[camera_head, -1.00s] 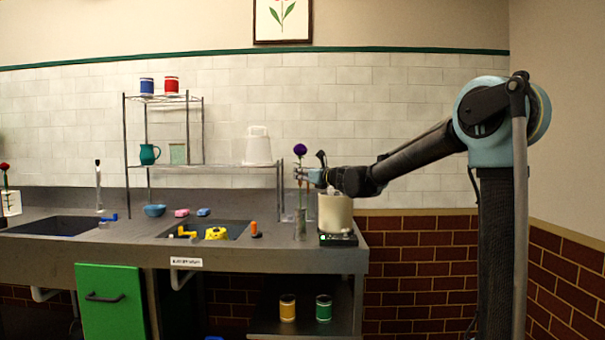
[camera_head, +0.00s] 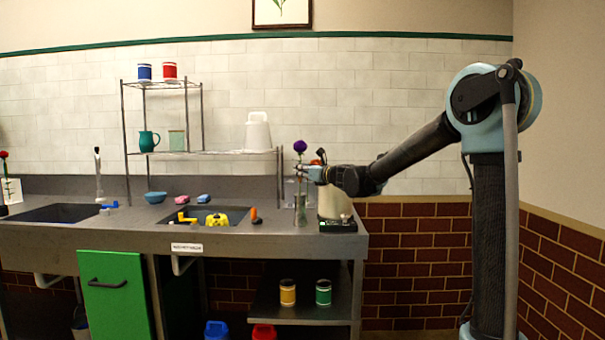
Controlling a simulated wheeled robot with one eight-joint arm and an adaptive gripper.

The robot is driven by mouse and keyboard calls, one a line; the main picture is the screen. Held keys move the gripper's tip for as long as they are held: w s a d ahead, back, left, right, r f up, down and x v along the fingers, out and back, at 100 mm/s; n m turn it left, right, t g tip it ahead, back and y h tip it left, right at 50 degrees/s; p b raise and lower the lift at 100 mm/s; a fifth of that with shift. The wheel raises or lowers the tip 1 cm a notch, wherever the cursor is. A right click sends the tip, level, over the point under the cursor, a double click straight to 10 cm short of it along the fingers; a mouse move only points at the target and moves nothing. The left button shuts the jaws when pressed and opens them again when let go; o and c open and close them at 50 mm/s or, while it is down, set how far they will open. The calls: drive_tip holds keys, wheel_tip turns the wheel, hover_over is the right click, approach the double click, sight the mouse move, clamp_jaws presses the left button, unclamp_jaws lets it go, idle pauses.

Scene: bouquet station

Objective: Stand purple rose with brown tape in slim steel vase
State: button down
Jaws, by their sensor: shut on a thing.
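The purple rose (camera_head: 300,147) is upright, bloom up, near the counter's right end. My gripper (camera_head: 301,174) is shut on its stem below the bloom. A slim vase (camera_head: 300,213), greyish and narrow, stands on the counter directly below my gripper. The stem lines up with the vase mouth. Whether the stem's lower end is inside the vase is too small to tell. The brown tape cannot be made out.
A cream canister (camera_head: 334,202) on a black scale (camera_head: 338,226) stands close right of the vase, under my wrist. A wire shelf (camera_head: 222,153) rises to the left. An orange-topped item (camera_head: 254,215) and a sink (camera_head: 222,212) lie left along the counter.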

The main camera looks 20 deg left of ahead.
drive_tip(key=shift+f, duration=1.35)
idle(0.3)
drive_tip(key=c, duration=1.6)
unclamp_jaws()
drive_tip(key=shift+o, duration=0.2)
drive_tip(key=o, duration=0.6)
drive_tip(key=shift+o, duration=0.2)
drive_tip(key=shift+s+d, duration=0.1)
drive_tip(key=shift+v, duration=2.35)
drive_tip(key=shift+s+d, duration=0.1)
drive_tip(key=shift+d, duration=0.1)
